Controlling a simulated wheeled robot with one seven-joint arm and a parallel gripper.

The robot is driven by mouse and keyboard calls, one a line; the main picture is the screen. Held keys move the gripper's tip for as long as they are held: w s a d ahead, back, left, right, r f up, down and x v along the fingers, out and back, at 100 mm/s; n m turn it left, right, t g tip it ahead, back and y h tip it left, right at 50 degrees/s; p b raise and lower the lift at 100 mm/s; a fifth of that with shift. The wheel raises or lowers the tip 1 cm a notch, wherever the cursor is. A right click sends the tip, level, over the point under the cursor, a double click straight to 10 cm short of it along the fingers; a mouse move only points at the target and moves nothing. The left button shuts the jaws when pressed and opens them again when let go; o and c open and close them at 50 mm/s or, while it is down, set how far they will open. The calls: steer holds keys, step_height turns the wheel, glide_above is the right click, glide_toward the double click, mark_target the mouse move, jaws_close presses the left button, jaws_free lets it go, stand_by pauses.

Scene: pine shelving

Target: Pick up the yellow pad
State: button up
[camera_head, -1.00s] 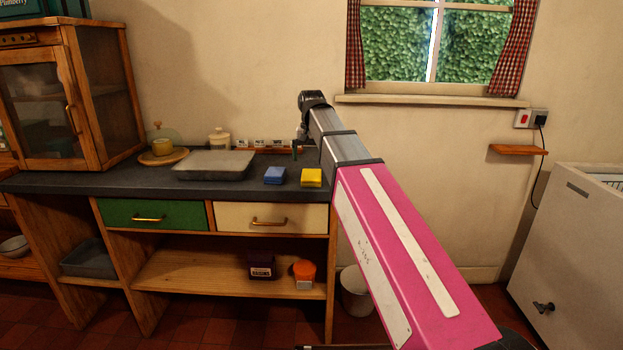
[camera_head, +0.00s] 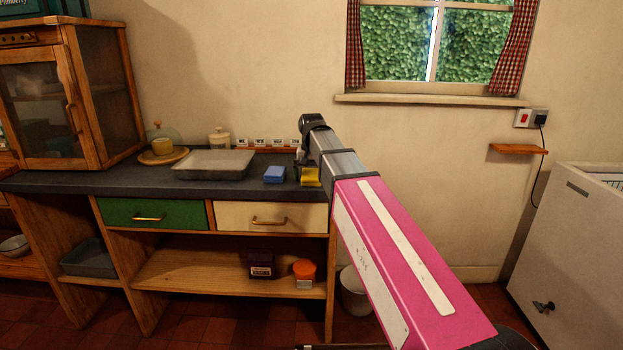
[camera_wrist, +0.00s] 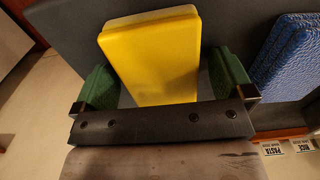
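The yellow pad (camera_head: 310,178) lies on the dark countertop near its right end, partly hidden by my arm in the head view. In the wrist view the yellow pad (camera_wrist: 155,55) lies between the two green fingers of my gripper (camera_wrist: 165,85). The fingers are apart, with a gap showing on the right side of the pad; the left finger is close to the pad's left edge. A blue pad (camera_head: 274,174) lies just left of the yellow one; it also shows at the right of the wrist view (camera_wrist: 288,55).
A window sill (camera_head: 430,101) is above to the right.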

mark_target(311, 174)
steer(key=c, duration=0.9)
steer(key=shift+r, duration=0.1)
steer(key=shift+r, duration=0.4)
steer(key=r, duration=0.3)
steer(key=shift+s+a+r, duration=0.1)
steer(key=shift+s+r, duration=0.1)
steer(key=shift+r, duration=0.05)
steer(key=s+a+r, duration=0.2)
steer(key=s, duration=0.1)
steer(key=s+a+r, duration=0.1)
steer(key=s+r, duration=0.1)
steer(key=s, duration=0.1)
steer(key=s+a+r, duration=0.2)
steer(key=s, duration=0.1)
steer(key=shift+s+a+r, duration=0.25)
steer(key=shift+s+a, duration=0.1)
